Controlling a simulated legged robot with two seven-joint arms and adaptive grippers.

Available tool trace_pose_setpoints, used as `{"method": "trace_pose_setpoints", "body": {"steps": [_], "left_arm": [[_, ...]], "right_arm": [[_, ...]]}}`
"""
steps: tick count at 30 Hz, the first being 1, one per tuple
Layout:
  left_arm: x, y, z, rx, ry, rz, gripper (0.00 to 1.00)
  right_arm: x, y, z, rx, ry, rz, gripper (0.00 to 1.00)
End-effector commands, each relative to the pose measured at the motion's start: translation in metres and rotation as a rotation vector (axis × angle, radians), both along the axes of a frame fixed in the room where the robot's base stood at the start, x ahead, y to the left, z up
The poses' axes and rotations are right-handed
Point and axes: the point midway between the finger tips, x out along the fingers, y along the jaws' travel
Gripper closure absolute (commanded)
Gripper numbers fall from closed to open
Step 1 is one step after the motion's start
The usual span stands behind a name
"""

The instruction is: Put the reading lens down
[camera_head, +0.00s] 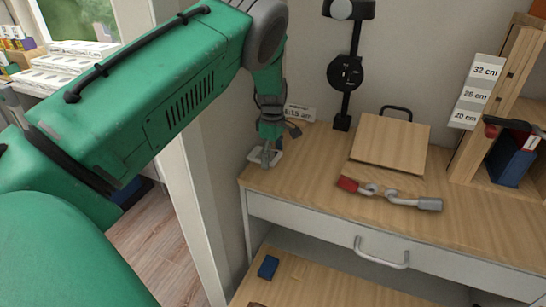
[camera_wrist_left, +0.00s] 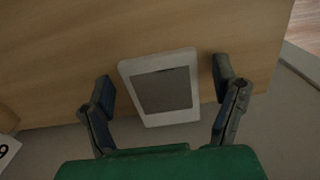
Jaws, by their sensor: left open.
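The reading lens appears to be the flat white-framed rectangle with a grey pane (camera_wrist_left: 165,91) in the left wrist view. It lies on or very close to the wooden desktop near its edge. In the head view its white frame (camera_head: 276,158) shows at the desk's left back corner, partly hidden by my gripper. My left gripper (camera_head: 267,152) points down over it. In the left wrist view the fingers of my left gripper (camera_wrist_left: 163,84) stand apart on either side of the lens, with gaps between. My right gripper is not in view.
The wooden desktop (camera_head: 470,220) holds a sloped board (camera_head: 390,143) and a red-and-grey linked object (camera_head: 390,193). A black stand (camera_head: 346,72) rises at the back wall. A wooden rack with height labels (camera_head: 475,92) stands right. A white post (camera_head: 190,190) is left of the desk.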

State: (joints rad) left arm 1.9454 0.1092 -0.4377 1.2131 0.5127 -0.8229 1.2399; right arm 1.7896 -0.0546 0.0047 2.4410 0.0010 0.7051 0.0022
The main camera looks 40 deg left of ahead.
Motion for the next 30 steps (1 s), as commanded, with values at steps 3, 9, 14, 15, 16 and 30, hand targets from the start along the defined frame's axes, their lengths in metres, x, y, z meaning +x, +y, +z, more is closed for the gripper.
{"method": "trace_pose_setpoints", "body": {"steps": [3,9,14,15,16,30], "left_arm": [[0.001,0.000,0.022,0.001,-0.004,-0.001,0.19],[0.004,0.000,0.072,0.001,-0.005,0.000,0.19],[0.004,0.000,0.105,0.002,-0.002,-0.001,0.19],[0.004,0.000,0.112,0.002,-0.002,-0.001,0.19],[0.004,0.000,0.117,0.001,-0.002,-0.001,0.19],[0.004,0.000,0.138,0.001,0.000,-0.001,0.19]], "right_arm": [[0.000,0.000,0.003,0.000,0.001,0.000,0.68],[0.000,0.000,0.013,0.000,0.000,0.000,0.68],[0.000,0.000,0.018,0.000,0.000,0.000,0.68],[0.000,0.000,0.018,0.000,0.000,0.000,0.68],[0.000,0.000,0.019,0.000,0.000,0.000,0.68],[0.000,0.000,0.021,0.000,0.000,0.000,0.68]]}}
